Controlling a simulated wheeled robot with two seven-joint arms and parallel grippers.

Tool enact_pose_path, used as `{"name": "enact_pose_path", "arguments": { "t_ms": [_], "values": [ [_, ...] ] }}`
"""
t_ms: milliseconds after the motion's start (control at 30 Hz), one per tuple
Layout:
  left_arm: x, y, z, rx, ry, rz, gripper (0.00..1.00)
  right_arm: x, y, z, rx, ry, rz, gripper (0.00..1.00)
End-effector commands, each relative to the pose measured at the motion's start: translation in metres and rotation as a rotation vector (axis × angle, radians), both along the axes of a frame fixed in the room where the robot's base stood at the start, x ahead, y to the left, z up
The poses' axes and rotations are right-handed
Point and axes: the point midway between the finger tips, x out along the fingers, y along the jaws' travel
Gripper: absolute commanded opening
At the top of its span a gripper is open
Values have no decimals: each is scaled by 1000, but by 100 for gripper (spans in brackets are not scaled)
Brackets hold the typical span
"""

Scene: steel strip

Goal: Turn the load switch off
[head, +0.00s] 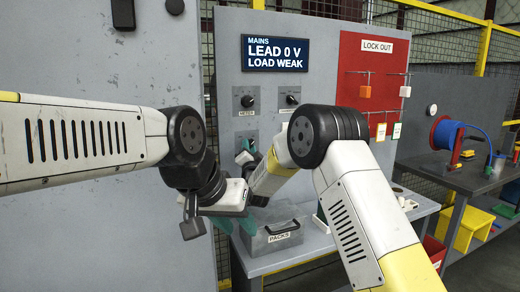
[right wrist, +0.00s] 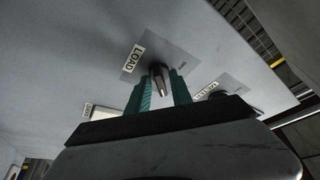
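The load switch (right wrist: 160,78) is a dark knob with a pale pointer on a grey plate, beside a LOAD label (right wrist: 131,60) in the right wrist view. My right gripper (right wrist: 162,90) has its teal fingers on either side of this knob, with a thin gap seeming to show. In the head view my right gripper (head: 246,153) is at the panel below the METER knob and mostly hides the load switch. My left gripper (head: 235,224) hangs in front of the panel, lower down, its teal fingers apart and empty. The mains display (head: 275,53) reads LEAD 0 V, LOAD WEAK.
A METER knob (head: 246,101) and another knob (head: 290,98) sit above. A red LOCK OUT board (head: 372,82) is to the right. A grey PACKS bin (head: 283,238) stands on the bench below. A blue cable reel (head: 447,134) is on the right bench.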

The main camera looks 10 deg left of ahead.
Motion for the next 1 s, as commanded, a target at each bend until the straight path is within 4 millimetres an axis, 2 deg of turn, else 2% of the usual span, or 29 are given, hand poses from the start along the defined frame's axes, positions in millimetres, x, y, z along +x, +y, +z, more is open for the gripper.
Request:
{"name": "enact_pose_path", "arguments": {
  "t_ms": [567, 1000],
  "values": [
    [0, 0, 0, 0, 0, 0, 36, 1, -1, 0, -60, -42, -2, 0],
    [0, 0, 0, 0, 0, 0, 36, 3, -4, 0, -357, -246, -3, 0]
  ]
}}
